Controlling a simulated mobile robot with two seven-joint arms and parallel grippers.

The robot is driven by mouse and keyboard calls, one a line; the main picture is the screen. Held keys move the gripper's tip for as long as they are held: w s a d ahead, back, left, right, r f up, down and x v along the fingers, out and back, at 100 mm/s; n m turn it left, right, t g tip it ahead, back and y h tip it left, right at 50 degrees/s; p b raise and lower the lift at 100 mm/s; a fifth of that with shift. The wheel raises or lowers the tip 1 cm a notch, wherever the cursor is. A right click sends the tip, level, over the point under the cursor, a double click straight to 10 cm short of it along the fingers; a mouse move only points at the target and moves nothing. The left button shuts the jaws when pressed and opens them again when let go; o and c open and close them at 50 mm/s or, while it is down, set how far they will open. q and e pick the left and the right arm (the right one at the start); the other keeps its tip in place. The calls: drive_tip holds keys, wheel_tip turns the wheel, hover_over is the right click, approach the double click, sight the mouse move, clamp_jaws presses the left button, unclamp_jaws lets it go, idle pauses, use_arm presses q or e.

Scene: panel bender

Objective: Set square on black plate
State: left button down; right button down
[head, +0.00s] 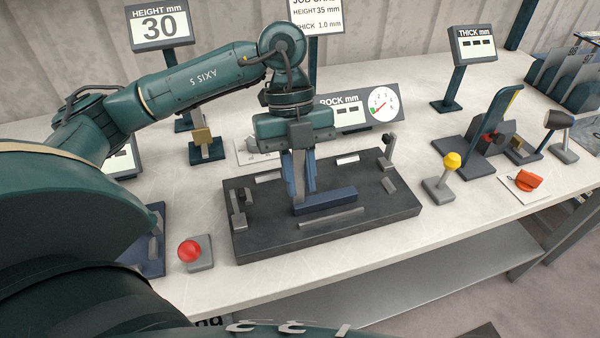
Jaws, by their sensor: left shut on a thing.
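The black plate (375,209) lies on the bench in the middle of the head view, with clamp-like posts at its left and right ends. My left gripper (300,190) points straight down over the plate and is shut on the square. The square's blue base (330,200) is low over the plate, just right of the fingertips. It looks level, but I cannot tell whether it touches the plate. The square's upright part is mostly hidden by the fingers. A grey strip (331,217) lies on the plate in front of the base. My right gripper is not in view.
A red-knobbed control (190,251) stands left of the plate, and a yellow-knobbed lever (452,162) to its right. A ROCK mm gauge (381,104) stands behind the plate. A tall green lever (502,112) and an orange knob (529,180) are farther right.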

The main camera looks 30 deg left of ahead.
use_arm(q)
drive_tip(key=c, duration=1.3)
unclamp_jaws()
drive_tip(key=v, duration=1.2)
